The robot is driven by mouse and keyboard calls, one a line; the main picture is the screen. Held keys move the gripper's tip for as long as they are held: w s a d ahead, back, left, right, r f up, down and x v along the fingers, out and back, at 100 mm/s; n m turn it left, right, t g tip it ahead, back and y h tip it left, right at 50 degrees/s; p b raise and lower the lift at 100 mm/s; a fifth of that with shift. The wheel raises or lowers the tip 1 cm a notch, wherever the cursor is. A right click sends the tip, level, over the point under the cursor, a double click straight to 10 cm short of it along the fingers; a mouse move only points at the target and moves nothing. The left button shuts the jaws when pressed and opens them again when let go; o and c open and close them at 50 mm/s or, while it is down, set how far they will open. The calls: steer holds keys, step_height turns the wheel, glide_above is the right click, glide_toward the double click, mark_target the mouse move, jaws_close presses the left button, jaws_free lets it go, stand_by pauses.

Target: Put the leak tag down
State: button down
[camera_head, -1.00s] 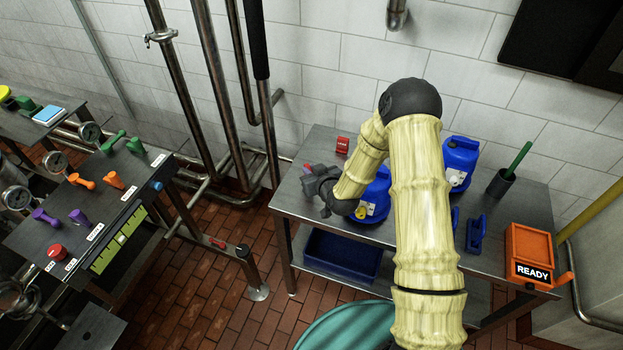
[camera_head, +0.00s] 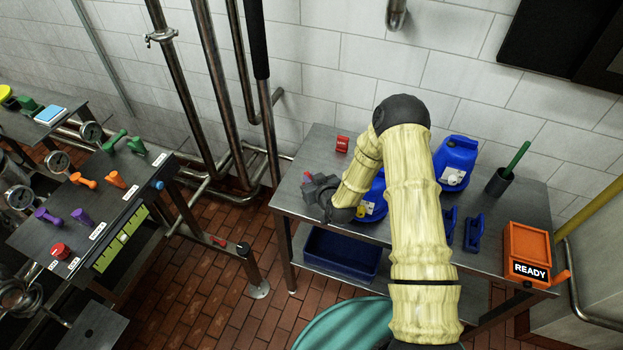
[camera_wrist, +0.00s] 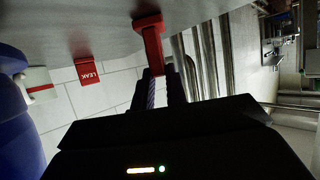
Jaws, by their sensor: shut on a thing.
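My gripper (camera_head: 309,181) is at the left end of the steel table, shut on a red leak tag (camera_head: 307,175). In the wrist view, which is tilted nearly upside down, the held tag (camera_wrist: 149,40) shows edge-on between the fingers, its top end at or very close to the table surface (camera_wrist: 90,25). I cannot tell whether it touches. A second red tag (camera_head: 342,144) marked LEAK stands on the table behind my gripper; it also shows in the wrist view (camera_wrist: 88,72).
Blue jugs (camera_head: 455,163) stand right of my gripper, one partly behind my arm. A dark cup with a green rod (camera_head: 501,181) and an orange READY box (camera_head: 530,252) are further right. A blue bin (camera_head: 340,256) sits on the lower shelf. Pipes rise at the left.

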steer(key=c, duration=1.4)
jaws_free()
steer(key=shift+r, duration=0.1)
steer(key=b+v, duration=0.3)
steer(key=v, duration=0.9)
steer(key=s+d+r+m+g+h, duration=0.5)
steer(key=s+d+r+g, duration=0.4)
steer(key=s+r, duration=0.5)
steer(key=s+d, duration=0.2)
steer(key=s, duration=0.1)
steer(key=shift+d+r, duration=0.2)
steer(key=shift+r, duration=0.05)
